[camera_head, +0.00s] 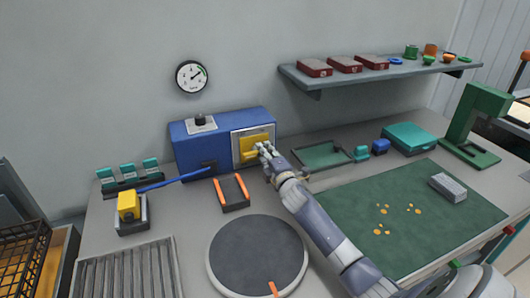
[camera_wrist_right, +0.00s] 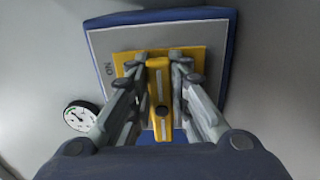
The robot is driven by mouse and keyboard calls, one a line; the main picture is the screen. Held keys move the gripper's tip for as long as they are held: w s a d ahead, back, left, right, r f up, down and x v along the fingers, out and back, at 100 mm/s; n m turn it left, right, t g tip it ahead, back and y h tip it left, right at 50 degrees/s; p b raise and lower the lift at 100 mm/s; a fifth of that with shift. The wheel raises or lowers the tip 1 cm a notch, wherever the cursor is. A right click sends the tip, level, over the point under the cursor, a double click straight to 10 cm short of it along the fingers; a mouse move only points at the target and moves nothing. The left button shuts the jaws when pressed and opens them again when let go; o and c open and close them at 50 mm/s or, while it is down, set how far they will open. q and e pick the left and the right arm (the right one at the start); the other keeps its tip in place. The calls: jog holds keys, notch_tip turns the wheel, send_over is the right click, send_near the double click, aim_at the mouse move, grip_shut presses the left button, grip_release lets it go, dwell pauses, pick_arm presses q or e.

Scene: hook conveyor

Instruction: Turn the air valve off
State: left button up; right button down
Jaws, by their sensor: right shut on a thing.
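The valve is a yellow handle (camera_head: 250,153) on a yellow plate with a pale panel (camera_head: 238,147), set in the front of a blue box (camera_head: 194,150). My right gripper (camera_head: 265,150) is at the right end of the handle. In the right wrist view its fingers (camera_wrist_right: 160,78) are closed on both sides of the yellow handle (camera_wrist_right: 159,105). Letters that seem to read ON, turned round, show on the panel (camera_wrist_right: 108,45) left of the handle. The fingers hide part of the plate. My left gripper is not in view.
A round gauge (camera_head: 191,76) hangs on the wall. A black tray with orange edges (camera_head: 235,204) and a dark turntable (camera_head: 258,256) lie in front of the box. A green tray (camera_head: 321,157) is right of it. A shelf (camera_head: 375,78) juts out above right.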

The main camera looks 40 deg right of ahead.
dwell(0.3)
jog(key=c, duration=1.5)
grip_release()
jog(key=v, duration=1.2)
jog(key=shift+f, duration=0.1)
